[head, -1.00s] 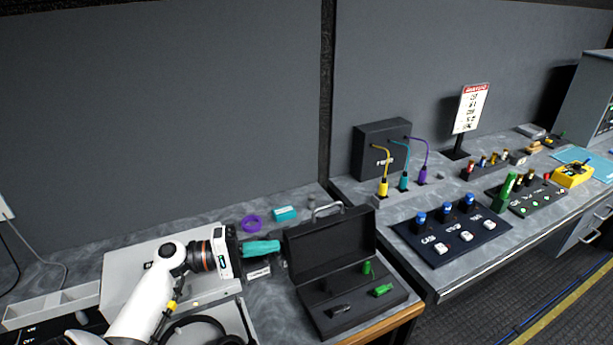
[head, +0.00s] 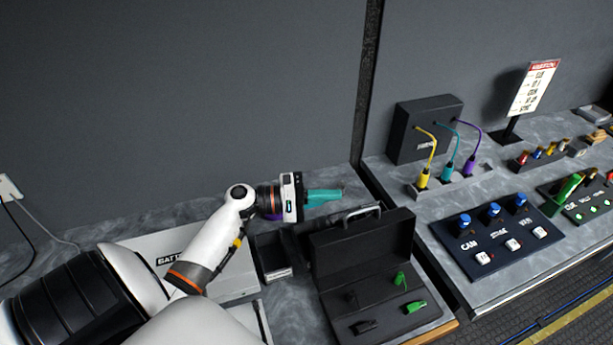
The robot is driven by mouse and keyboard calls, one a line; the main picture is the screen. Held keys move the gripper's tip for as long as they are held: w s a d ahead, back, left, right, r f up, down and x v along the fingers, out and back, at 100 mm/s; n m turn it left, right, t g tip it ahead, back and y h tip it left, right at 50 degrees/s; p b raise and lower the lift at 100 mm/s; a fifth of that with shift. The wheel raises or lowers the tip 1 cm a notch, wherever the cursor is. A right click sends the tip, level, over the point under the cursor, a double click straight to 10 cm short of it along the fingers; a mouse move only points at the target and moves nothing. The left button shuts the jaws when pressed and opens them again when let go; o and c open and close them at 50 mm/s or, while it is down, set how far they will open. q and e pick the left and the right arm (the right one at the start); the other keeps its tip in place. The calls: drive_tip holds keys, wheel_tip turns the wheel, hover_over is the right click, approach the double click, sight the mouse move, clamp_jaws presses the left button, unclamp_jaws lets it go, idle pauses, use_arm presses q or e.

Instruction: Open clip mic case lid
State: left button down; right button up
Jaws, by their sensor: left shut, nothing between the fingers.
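The black clip mic case (head: 392,333) stands on the grey counter with its lid (head: 362,240) raised and tilted back at the rear edge. A grey handle (head: 362,213) shows at the lid's top. Green clips (head: 414,307) and dark clips (head: 364,327) lie in the open base. My left gripper (head: 338,194) has teal fingers, shut and empty, behind and left of the raised lid. It appears apart from the lid. My right gripper is out of view.
A small dark open box (head: 272,262) stands left of the case. A grey case marked BATT (head: 165,250) lies under my left arm. A purple ring (head: 272,213) is partly hidden by my gripper. A button panel (head: 488,240) is on the right counter.

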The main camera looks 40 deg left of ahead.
sight(350, 214)
use_arm(q)
drive_tip(key=d+p, duration=0.2)
drive_tip(key=d, duration=0.1)
drive_tip(key=d+p, duration=0.1)
drive_tip(key=shift+s+d+r, duration=0.1)
drive_tip(key=shift+s+d, duration=0.2)
drive_tip(key=shift+d, duration=0.05)
drive_tip(key=d, duration=0.1)
drive_tip(key=s+d+r+m+b, duration=0.1)
drive_tip(key=m, duration=0.1)
drive_tip(key=shift+s+d+r+y, duration=0.25)
drive_tip(key=shift+s+d+y, duration=0.05)
drive_tip(key=shift+s+d, duration=0.1)
drive_tip(key=shift+w+a+f, duration=0.1)
drive_tip(key=shift+w+a, duration=0.1)
drive_tip(key=shift+a, duration=0.05)
